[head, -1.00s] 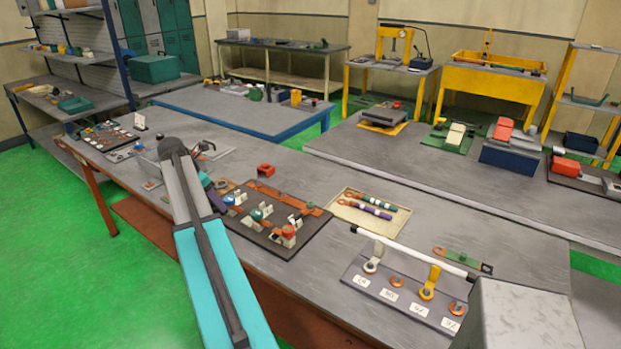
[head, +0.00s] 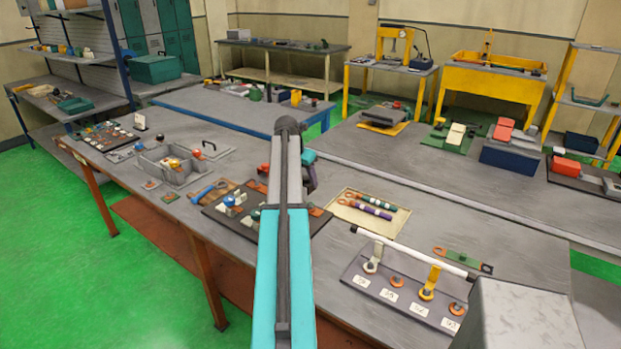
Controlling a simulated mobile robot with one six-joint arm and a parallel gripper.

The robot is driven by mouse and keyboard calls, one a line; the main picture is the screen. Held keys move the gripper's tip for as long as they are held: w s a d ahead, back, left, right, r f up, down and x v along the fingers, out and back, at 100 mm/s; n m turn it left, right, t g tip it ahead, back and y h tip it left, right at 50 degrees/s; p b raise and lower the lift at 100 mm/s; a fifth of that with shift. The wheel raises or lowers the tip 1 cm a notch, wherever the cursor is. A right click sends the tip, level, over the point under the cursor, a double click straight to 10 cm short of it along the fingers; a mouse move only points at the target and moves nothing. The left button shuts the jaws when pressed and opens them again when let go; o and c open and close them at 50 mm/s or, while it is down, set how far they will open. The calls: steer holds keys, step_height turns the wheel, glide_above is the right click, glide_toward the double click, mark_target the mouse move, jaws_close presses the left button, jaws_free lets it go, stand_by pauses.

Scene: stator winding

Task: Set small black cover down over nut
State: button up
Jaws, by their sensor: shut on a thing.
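My arm crosses the middle of the head view. The dark wrist end with my gripper (head: 309,179) shows just right of the arm, over the right part of a dark board (head: 219,213). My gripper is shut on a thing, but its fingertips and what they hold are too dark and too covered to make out. The board carries copper-coloured strips and small posts with white labels. A blue-topped post (head: 229,201) shows at its left. The board's middle and part of its right side are hidden behind my arm. I cannot pick out the small black cover or the nut.
A grey divided tray (head: 170,168) with orange-topped parts stands left of the board. A beige tray (head: 347,217) with coloured rods lies to the right. A labelled rack (head: 375,285) with a white bar stands nearer right. Bare bench lies behind the beige tray.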

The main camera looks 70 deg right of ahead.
mark_target(310, 204)
steer(key=shift+s+d, duration=0.5)
steer(key=shift+s, duration=0.3)
steer(key=shift+f+b, duration=1.55)
steer(key=shift+f, duration=1.15)
steer(key=shift+p, duration=0.55)
steer(key=shift+f, duration=2.05)
stand_by(1.7)
steer(key=o, duration=1.1)
